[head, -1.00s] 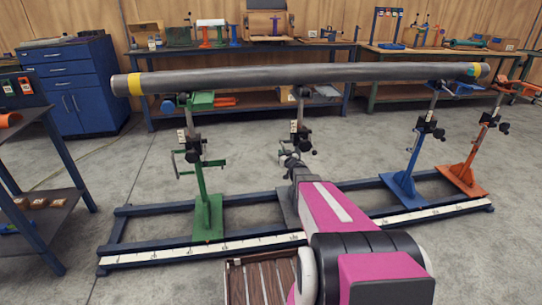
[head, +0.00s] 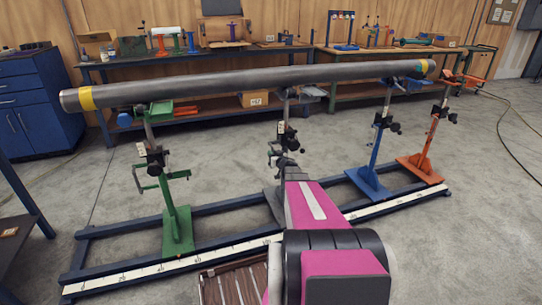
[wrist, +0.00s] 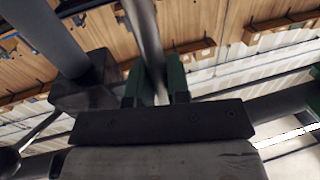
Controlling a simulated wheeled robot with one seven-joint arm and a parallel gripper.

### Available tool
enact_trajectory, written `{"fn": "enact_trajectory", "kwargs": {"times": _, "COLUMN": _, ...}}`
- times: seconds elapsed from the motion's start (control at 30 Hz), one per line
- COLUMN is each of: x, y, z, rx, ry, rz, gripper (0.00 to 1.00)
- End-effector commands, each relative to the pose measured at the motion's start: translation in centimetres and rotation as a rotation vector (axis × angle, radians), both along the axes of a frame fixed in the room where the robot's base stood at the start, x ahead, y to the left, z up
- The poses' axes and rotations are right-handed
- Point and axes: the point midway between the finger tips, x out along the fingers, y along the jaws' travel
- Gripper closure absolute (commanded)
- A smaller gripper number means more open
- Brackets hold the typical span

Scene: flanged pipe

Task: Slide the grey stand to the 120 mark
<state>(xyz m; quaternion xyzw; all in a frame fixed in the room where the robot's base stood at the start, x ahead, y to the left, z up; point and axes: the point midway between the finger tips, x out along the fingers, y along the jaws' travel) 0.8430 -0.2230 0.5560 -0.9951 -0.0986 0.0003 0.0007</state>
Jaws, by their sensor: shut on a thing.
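The grey stand (head: 284,132) is upright on the blue rails, between the green stand (head: 176,225) and the blue stand (head: 374,150). Its head is at the long grey pipe (head: 250,80); I cannot tell whether they touch. My arm hides much of its base. My gripper is shut on the stand's grey post (wrist: 146,35), between the dark green fingers (wrist: 155,82) in the wrist view. A white scale strip (head: 235,248) runs along the front rail (head: 78,275). Its numbers are too small to read, and my arm covers its middle.
An orange stand (head: 424,160) is at the right end of the rails. Free rail shows on both sides of the grey stand. Loaded workbenches (head: 335,55) line the back wall. A blue cabinet (head: 38,110) is at the left.

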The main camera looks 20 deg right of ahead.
Motion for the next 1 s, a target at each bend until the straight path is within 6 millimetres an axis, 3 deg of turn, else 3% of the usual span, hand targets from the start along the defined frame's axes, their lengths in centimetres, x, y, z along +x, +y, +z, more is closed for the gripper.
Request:
{"fn": "enact_trajectory", "kwargs": {"times": 0.07, "x": 0.0, "y": -0.2, "z": 0.0, "rx": 0.002, "ry": -0.001, "rz": -0.004, "gripper": 1.00}}
{"fn": "enact_trajectory", "kwargs": {"times": 0.1, "x": 0.0, "y": -0.2, "z": 0.0, "rx": 0.002, "ry": -0.001, "rz": -0.004, "gripper": 0.73}}
{"fn": "enact_trajectory", "kwargs": {"times": 0.17, "x": 0.0, "y": -0.2, "z": 0.0, "rx": 0.001, "ry": -0.001, "rz": -0.004, "gripper": 0.59}}
{"fn": "enact_trajectory", "kwargs": {"times": 0.47, "x": -0.1, "y": -0.1, "z": 0.0, "rx": 0.001, "ry": -0.001, "rz": -0.002, "gripper": 0.59}}
{"fn": "enact_trajectory", "kwargs": {"times": 0.63, "x": -1.1, "y": -0.3, "z": 0.1, "rx": 0.001, "ry": 0.000, "rz": -0.003, "gripper": 0.59}}
{"fn": "enact_trajectory", "kwargs": {"times": 1.0, "x": -7.2, "y": -1.4, "z": 0.1, "rx": 0.001, "ry": 0.000, "rz": -0.005, "gripper": 0.59}}
